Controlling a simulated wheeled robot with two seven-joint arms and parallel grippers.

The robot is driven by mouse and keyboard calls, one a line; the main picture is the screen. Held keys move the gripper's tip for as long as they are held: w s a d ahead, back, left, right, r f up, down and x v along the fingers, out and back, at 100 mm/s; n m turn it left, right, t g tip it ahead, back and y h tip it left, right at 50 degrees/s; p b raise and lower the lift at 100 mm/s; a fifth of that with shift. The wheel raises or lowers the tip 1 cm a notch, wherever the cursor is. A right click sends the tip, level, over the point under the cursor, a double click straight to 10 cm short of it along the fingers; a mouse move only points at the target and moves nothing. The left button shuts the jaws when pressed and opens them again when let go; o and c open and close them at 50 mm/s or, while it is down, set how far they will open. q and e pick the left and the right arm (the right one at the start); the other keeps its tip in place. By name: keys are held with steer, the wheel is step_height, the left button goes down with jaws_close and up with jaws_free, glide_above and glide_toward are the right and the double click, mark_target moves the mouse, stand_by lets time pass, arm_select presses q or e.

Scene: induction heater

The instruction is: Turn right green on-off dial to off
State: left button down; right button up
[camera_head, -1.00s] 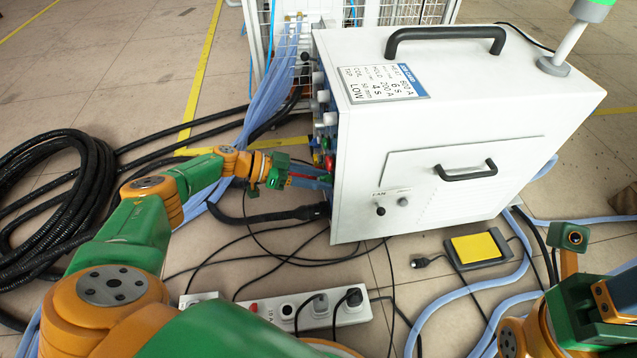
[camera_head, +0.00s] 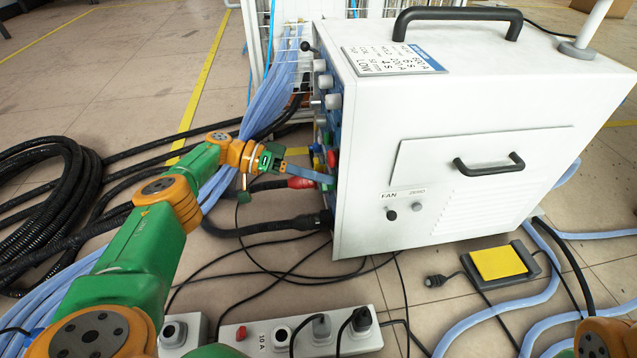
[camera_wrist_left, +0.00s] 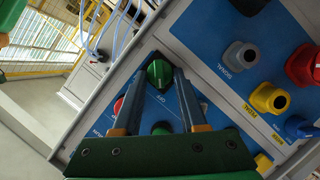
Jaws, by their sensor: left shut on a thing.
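A round green dial (camera_wrist_left: 158,73) with a pointer ridge sits on the blue control panel (camera_wrist_left: 200,32) in the left wrist view, with the word OFF beside it. My left gripper (camera_wrist_left: 157,78) is shut on this dial, one finger on each side. A second green knob (camera_wrist_left: 162,128) shows between the fingers, nearer the palm. In the head view my left gripper (camera_head: 328,179) reaches the left face of the white heater cabinet (camera_head: 370,165); the dial is hard to make out there. My right gripper is out of view.
Grey (camera_wrist_left: 240,57), yellow (camera_wrist_left: 270,98) and red (camera_wrist_left: 303,65) knobs share the panel. A black cable (camera_head: 270,226) plugs in below my gripper. A power strip (camera_head: 300,332), a yellow pedal (camera_head: 498,262) and coiled hoses (camera_head: 45,200) lie on the floor.

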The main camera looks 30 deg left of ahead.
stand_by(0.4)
arm_select(q)
steer(key=shift+c, duration=2.3)
jaws_free()
